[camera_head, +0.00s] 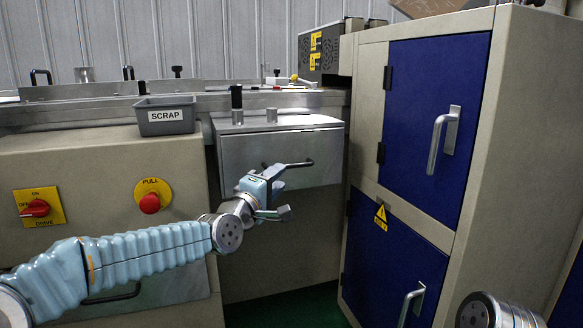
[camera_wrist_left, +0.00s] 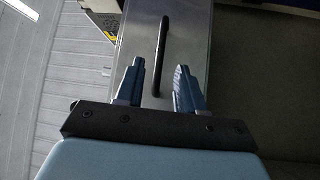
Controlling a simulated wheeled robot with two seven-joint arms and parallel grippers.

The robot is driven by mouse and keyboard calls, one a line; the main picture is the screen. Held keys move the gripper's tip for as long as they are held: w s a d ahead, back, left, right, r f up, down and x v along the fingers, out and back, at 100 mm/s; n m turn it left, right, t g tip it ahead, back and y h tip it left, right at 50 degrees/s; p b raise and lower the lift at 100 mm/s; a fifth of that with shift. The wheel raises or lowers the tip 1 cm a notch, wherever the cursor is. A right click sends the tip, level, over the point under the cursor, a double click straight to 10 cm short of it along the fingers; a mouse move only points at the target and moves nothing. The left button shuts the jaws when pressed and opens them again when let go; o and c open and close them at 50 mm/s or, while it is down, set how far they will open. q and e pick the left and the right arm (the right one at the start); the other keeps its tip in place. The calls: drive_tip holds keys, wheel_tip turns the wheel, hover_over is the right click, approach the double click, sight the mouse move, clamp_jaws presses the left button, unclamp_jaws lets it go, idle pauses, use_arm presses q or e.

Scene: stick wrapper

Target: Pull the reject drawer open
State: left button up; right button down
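The reject drawer appears as a brushed-metal front (camera_head: 245,152) below the steel ledge, between the cream machine panel and the blue-doored cabinet. It looks shut. Its black bar handle (camera_head: 300,164) is partly hidden behind my left gripper. My left gripper (camera_head: 280,190) is open and empty in front of the drawer. In the left wrist view the handle (camera_wrist_left: 162,40) runs lengthwise, with its near end in the gap between the two spread fingers (camera_wrist_left: 159,75). Neither finger clearly touches it; the depth is hard to judge. My right gripper is out of view.
A grey SCRAP bin (camera_head: 166,121) sits on the ledge at left. The cream panel carries a red DRIVE switch (camera_head: 36,208) and a red PULL knob (camera_head: 150,203). The cabinet's blue doors (camera_head: 435,110) with metal handles stand close at right. Below the drawer is a plain panel (camera_head: 285,260).

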sight(290, 167)
use_arm(q)
drive_tip(key=x, duration=0.6)
drive_tip(key=shift+w+p, duration=0.25)
drive_tip(key=shift+p, duration=0.2)
drive_tip(key=shift+d, duration=0.1)
clamp_jaws()
